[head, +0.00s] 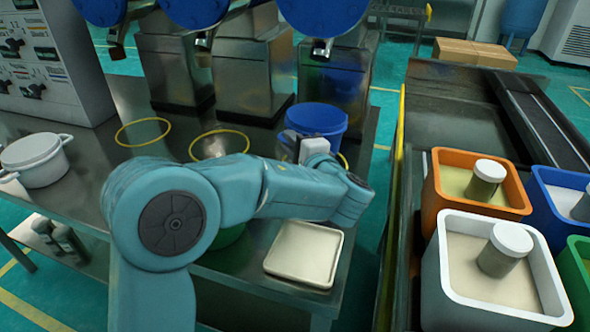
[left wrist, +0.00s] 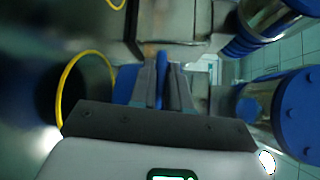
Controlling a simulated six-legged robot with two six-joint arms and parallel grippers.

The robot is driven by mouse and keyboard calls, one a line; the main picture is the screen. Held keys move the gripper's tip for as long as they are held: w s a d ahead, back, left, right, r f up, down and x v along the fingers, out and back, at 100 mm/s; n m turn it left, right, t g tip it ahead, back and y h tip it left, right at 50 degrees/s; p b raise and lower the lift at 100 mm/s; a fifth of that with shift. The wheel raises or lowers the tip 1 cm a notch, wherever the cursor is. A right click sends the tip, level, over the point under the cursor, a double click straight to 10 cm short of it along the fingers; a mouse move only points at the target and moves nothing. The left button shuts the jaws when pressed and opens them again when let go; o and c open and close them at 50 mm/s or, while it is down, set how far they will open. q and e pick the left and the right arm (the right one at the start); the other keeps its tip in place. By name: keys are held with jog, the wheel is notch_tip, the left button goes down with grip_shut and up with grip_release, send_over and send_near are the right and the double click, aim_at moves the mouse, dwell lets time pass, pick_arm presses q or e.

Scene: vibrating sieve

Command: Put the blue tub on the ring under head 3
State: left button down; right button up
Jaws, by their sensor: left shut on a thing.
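The blue tub (head: 322,118) is upright at the right of the steel table, in front of the rightmost blue sieve head (head: 322,14). My left gripper (head: 301,142) is shut on its near rim; the left wrist view shows a strip of blue wall between the fingers (left wrist: 164,84). Part of a yellow ring (head: 343,160) shows just below the tub. The tub and my arm hide the rest, and I cannot tell whether the tub touches the table. Two more yellow rings, left (head: 142,132) and middle (head: 219,144), lie empty. My right gripper is out of view.
A cream tray (head: 304,254) lies at the table's front edge, beside a green object (head: 228,237) partly behind my arm. A white pot (head: 35,160) stands at the left. Orange (head: 434,195), white (head: 436,270), blue and green bins stand at the right.

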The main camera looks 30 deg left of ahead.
pick_arm(q)
notch_tip(320, 180, down, 6)
jog(key=shift+b, duration=0.7)
jog(key=c, duration=1.1)
grip_release()
jog(key=shift+d, duration=0.1)
jog(key=p+v, duration=0.1)
jog(key=v, duration=1.1)
